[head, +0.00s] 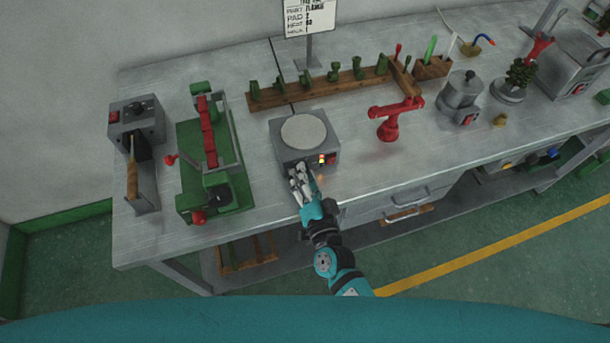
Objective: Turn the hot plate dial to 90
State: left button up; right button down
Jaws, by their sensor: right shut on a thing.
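The hot plate (304,131) is a grey box with a round pale plate on top, standing near the front edge of the workbench. Its front panel carries a small lit display and a red switch (331,159). My right gripper (299,172) reaches up from the front and is shut at the left part of that panel, on the dial. The fingers hide the dial, so its setting cannot be read. My left gripper is out of view.
A green machine (215,160) stands left of the hot plate, and a grey box with a switch (137,122) further left. A red stand (389,122) is close on the right. A wooden rack (320,90) with green pieces and a sign (309,17) are behind.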

dwell(0.5)
jog(key=c, duration=1)
grip_release()
jog(key=v, duration=1.2)
jog(key=shift+d, duration=0.1)
jog(key=s+d+f+n+g, duration=0.2)
jog(key=s+d+f+g, duration=0.1)
jog(key=f, duration=0.7)
jog(key=s+d+f+n+g+h, duration=0.1)
jog(key=s+d+f+n+g, duration=0.15)
jog(key=f, duration=0.65)
jog(key=s+d+f+n+g, duration=0.2)
jog(key=s+f+g, duration=0.1)
jog(key=f, duration=0.7)
jog(key=s+d+f+n+g+h, duration=0.1)
jog(key=s+d+f+g+h, duration=0.1)
jog(key=s+d+f, duration=0.4)
jog(key=s+d+f+n+g+h, duration=0.1)
jog(key=s+d+f+g, duration=0.4)
jog(key=s, duration=0.8)
notch_tip(320, 180, down, 3)
jog(key=shift+s+d+r+h+b, duration=0.15)
jog(key=shift+s+d+h+b, duration=0.25)
jog(key=shift+d, duration=0.55)
